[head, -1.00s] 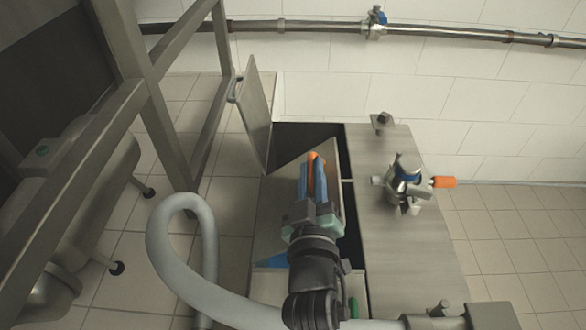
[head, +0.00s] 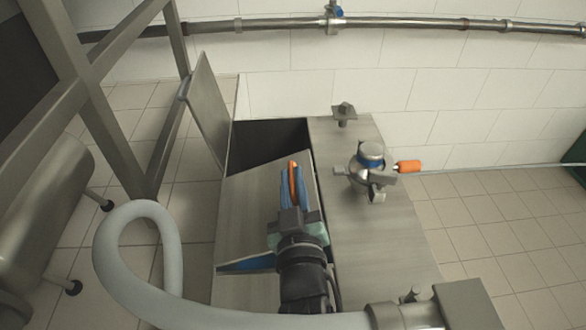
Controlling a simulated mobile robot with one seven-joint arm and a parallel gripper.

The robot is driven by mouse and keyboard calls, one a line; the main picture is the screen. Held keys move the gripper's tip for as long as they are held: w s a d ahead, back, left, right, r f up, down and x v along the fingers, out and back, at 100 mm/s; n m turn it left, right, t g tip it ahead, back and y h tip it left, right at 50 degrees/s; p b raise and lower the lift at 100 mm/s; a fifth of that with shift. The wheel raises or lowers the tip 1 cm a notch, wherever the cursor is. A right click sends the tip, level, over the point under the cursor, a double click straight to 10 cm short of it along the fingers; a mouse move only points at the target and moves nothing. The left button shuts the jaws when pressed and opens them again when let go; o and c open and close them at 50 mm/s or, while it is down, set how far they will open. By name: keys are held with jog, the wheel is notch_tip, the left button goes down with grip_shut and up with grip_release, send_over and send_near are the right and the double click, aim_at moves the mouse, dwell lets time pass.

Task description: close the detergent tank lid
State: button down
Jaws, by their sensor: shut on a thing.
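A flat grey metal lid (head: 243,187) lies at a slant over the near part of the opening in the metal cabinet. A blue wedge shows under its near edge. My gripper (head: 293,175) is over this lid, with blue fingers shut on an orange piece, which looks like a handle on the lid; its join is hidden. A second grey lid (head: 207,108) stands steeply open at the back left, with a handle on its outer side. The dark opening (head: 268,143) shows between the two lids. I cannot tell which lid is the detergent tank's.
A valve fitting (head: 371,160) with an orange end stands on the cabinet top (head: 372,235) to the right. A thick grey hose (head: 105,245) loops at the left and crosses in front. A metal frame (head: 98,105) stands at the left. Tiled floor is clear at the right.

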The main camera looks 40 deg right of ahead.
jog(key=shift+a, duration=0.15)
jog(key=c, duration=0.9)
grip_release()
notch_tip(320, 180, up, 10)
jog(key=p, duration=0.2)
jog(key=shift+p, duration=0.3)
